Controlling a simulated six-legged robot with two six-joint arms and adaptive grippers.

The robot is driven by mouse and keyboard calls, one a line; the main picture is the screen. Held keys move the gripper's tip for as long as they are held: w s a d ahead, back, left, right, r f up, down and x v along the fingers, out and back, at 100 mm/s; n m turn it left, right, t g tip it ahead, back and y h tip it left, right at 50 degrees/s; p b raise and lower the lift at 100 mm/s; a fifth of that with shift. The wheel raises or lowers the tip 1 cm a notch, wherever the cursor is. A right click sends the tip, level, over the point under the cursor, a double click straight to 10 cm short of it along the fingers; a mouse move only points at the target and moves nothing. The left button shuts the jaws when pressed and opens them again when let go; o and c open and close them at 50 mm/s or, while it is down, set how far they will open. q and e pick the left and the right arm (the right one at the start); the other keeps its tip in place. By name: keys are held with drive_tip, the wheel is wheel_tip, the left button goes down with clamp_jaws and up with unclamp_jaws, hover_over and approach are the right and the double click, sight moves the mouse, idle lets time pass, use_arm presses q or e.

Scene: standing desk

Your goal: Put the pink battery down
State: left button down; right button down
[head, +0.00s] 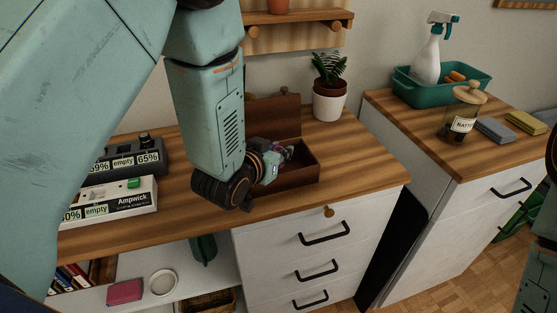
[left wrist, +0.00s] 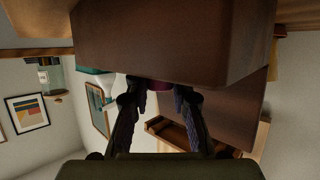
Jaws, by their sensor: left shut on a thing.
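My left gripper (head: 286,153) is at the open wooden box (head: 302,178) on the desk, with its fingers over the box opening. In the left wrist view the two fingers (left wrist: 160,92) are shut on a small pink-purple thing, the pink battery (left wrist: 160,85), of which only a sliver shows. The box wall (left wrist: 150,45) hides the rest, so I cannot tell whether the battery touches the box floor. The box's raised lid (head: 276,112) stands behind. My right gripper is out of view.
A charger labelled Ampwick (head: 125,203) and a dark charger (head: 135,158) stand on the left. A potted plant (head: 330,100) stands behind the box. A battery jar (head: 461,118) and a teal tub (head: 443,88) are on the right cabinet. The desk's right front is clear.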

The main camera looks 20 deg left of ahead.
use_arm(q)
drive_tip(key=shift+f, duration=1.2)
drive_tip(key=shift+w, duration=0.15)
drive_tip(key=shift+b, duration=0.3)
drive_tip(key=c, duration=1.6)
unclamp_jaws()
drive_tip(key=shift+o, duration=0.8)
drive_tip(key=shift+f, duration=0.15)
